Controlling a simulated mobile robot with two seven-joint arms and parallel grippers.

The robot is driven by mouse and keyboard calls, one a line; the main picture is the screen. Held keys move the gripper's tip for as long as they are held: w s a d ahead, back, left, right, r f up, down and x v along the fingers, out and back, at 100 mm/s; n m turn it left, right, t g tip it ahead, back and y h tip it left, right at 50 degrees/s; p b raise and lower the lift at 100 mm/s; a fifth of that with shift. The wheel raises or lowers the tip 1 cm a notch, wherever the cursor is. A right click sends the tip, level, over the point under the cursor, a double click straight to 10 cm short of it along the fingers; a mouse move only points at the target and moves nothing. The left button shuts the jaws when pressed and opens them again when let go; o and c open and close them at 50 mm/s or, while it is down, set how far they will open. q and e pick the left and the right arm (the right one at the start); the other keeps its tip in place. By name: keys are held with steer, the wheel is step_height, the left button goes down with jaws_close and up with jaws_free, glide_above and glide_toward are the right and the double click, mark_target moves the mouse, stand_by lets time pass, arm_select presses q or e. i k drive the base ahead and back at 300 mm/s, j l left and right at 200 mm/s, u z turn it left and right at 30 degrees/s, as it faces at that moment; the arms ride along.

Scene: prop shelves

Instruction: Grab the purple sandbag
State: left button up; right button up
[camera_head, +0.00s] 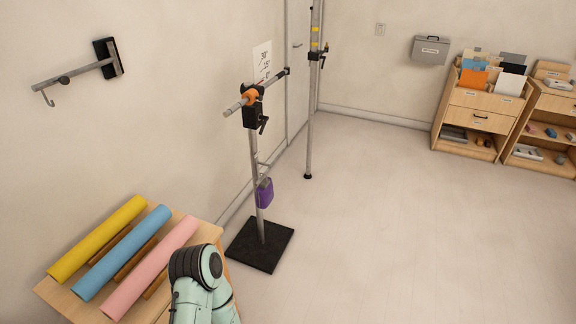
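The purple sandbag (265,194) hangs low on the pole of a metal stand (254,160). It sits a little above the stand's black square base. A pale green link of one of my arms shows at the bottom edge, in front of the wooden table and apart from the sandbag. Neither of my grippers is in view.
A wooden table (62,300) at lower left holds yellow (97,238), blue (122,251) and pink (150,267) rolls. A second pole (310,110) stands behind. Wooden shelves (480,110) stand at back right. The floor (400,230) in the middle and right is clear.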

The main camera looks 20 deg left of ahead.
mark_target(264, 194)
steer(key=i+u, duration=0.2)
steer(key=i, duration=0.3)
steer(key=i+l+u, duration=0.2)
steer(key=i, duration=0.3)
steer(key=i+l+u, duration=0.2)
steer(key=i, duration=0.25)
steer(key=i+l+u, duration=0.15)
steer(key=u, duration=0.3)
steer(key=i+l+u, duration=0.3)
steer(key=u, duration=0.15)
steer(key=i+l+u, duration=0.25)
steer(key=u, duration=0.25)
steer(key=i+l+u, duration=0.1)
steer(key=l+u, duration=0.8)
